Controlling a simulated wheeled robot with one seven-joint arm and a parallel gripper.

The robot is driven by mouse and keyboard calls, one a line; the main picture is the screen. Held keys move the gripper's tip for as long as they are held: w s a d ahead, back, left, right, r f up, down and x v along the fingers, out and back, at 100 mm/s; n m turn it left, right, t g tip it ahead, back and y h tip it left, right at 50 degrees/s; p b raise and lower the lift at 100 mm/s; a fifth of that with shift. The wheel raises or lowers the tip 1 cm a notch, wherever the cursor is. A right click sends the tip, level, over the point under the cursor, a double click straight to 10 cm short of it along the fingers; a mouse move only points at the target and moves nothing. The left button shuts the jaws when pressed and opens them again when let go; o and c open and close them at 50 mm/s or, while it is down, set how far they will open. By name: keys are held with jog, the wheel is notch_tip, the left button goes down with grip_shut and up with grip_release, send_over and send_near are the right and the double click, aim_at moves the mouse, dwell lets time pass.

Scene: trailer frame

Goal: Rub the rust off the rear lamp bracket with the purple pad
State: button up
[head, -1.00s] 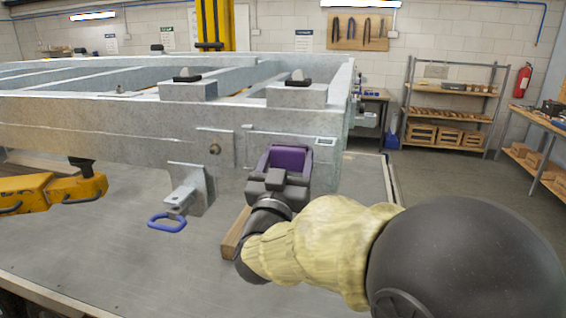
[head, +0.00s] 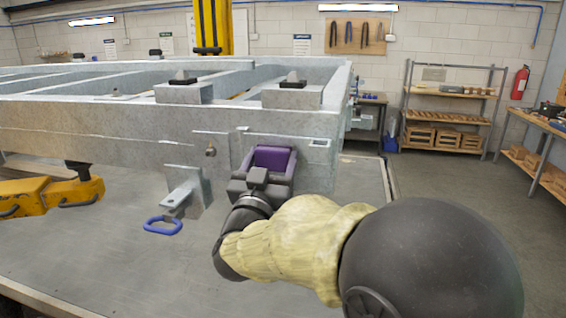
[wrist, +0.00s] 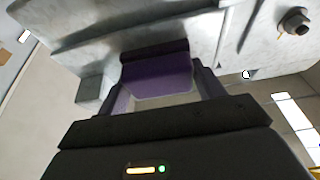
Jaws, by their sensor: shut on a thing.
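My gripper (head: 270,158) is shut on the purple pad (head: 272,157) in front of the trailer frame's side, right of centre in the head view. The pad also shows between the two fingers in the wrist view (wrist: 158,80). Its dark upper edge lies at or very near the grey metal; whether it touches, I cannot tell. A pale metal plate with a rectangular slot, probably the rear lamp bracket (head: 318,143), shows just above and right of the pad. The pad and gripper hide part of the metal behind them. No rust is clearly visible.
A hanging metal bracket (head: 187,190) with a blue loop (head: 163,225) is left of my gripper. A bolt (head: 210,150) sticks out of the frame. Yellow supports (head: 45,193) stand at lower left. The floor on the right is open before the shelves (head: 450,105).

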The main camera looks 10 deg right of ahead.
jog(key=a, duration=0.1)
jog(key=w+a, duration=0.1)
jog(key=a, duration=0.1)
jog(key=shift+w+a, duration=0.15)
jog(key=shift+a, duration=0.05)
dwell(0.6)
jog(key=shift+s+a+b, duration=0.25)
jog(key=shift+s+a, duration=0.1)
jog(key=shift+s, duration=0.55)
jog(key=shift+s+a+b, duration=0.2)
jog(key=shift+s+a, duration=0.1)
jog(key=shift+s, duration=0.65)
jog(key=shift+s+a+b, duration=0.25)
jog(key=shift+s+a, duration=0.1)
jog(key=shift+s, duration=0.55)
jog(key=s, duration=0.1)
jog(key=s+a, duration=0.1)
jog(key=shift+s+b, duration=0.35)
jog(key=shift+s, duration=0.05)
jog(key=shift+f, duration=0.1)
